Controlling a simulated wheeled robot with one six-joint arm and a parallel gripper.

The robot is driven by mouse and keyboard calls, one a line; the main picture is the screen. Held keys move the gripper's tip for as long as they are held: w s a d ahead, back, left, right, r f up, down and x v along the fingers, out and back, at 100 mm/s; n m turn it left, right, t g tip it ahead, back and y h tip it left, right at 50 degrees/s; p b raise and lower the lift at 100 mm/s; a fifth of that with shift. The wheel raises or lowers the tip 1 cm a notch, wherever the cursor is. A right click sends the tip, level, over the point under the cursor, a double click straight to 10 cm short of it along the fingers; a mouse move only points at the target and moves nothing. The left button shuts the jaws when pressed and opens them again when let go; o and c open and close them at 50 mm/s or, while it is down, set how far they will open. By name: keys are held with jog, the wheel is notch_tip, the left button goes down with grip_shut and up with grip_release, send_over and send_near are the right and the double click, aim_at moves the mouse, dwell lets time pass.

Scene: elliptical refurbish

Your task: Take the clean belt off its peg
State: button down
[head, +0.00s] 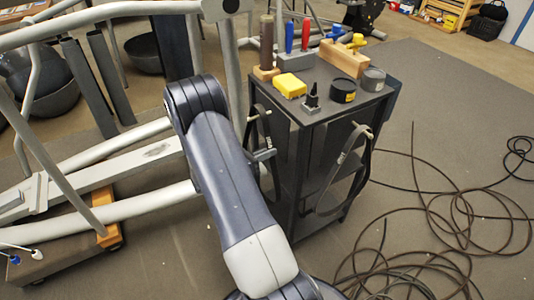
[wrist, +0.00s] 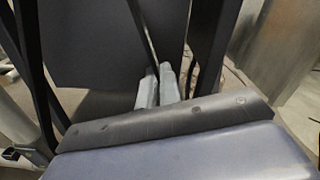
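A dark belt hangs in a loop from a peg (head: 258,115) on the left side of the black cart. A second belt (head: 322,208) hangs from the peg (head: 366,131) on the cart's right-hand face. I cannot tell from their look which is the clean one. My gripper (head: 264,155) is at the left belt, partly hidden behind my arm. In the wrist view my two grey fingers (wrist: 159,82) are close together, with a thin dark belt strand (wrist: 146,38) running down between their tips. They look shut on it. The peg is not clear in the wrist view.
The cart top holds a yellow block (head: 290,86), a black tin (head: 343,91), a grey tin (head: 373,79) and tools in holders. The elliptical frame (head: 110,160) fills the left. Loose cables (head: 450,215) lie on the floor at right.

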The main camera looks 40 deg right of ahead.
jog(key=v, duration=1.5)
jog(key=shift+p, duration=0.4)
dwell(0.7)
